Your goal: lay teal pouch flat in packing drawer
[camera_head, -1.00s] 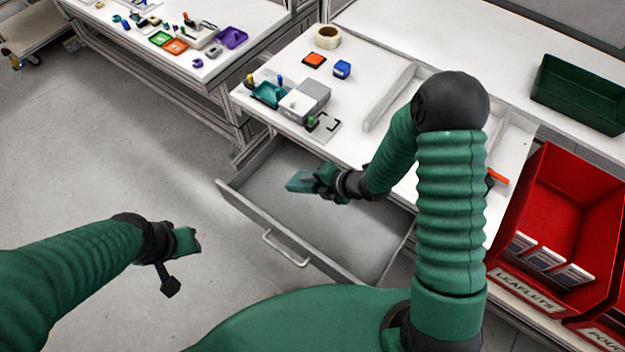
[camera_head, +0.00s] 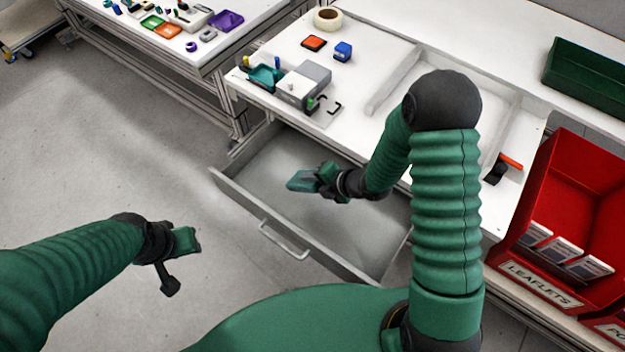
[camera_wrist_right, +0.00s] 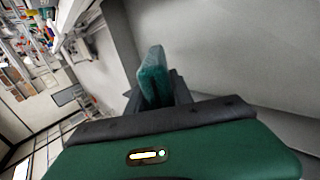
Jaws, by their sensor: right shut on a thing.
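The teal pouch (camera_head: 303,181) is held at the tip of my right gripper (camera_head: 322,180), which is shut on it. In the right wrist view the pouch (camera_wrist_right: 153,76) stands up on edge between the dark fingers. The packing drawer (camera_head: 338,222) is pulled out below the table, and its visible floor is bare grey. The pouch and right gripper are over the open drawer; the exact height above its floor is hard to tell.
The white table (camera_head: 352,113) above the drawer carries a tape roll (camera_head: 328,19), an orange block (camera_head: 314,43), a blue block (camera_head: 343,51) and a grey device (camera_head: 303,85). Red bins (camera_head: 548,218) stand at the right. A dark green tray (camera_head: 590,78) sits behind them.

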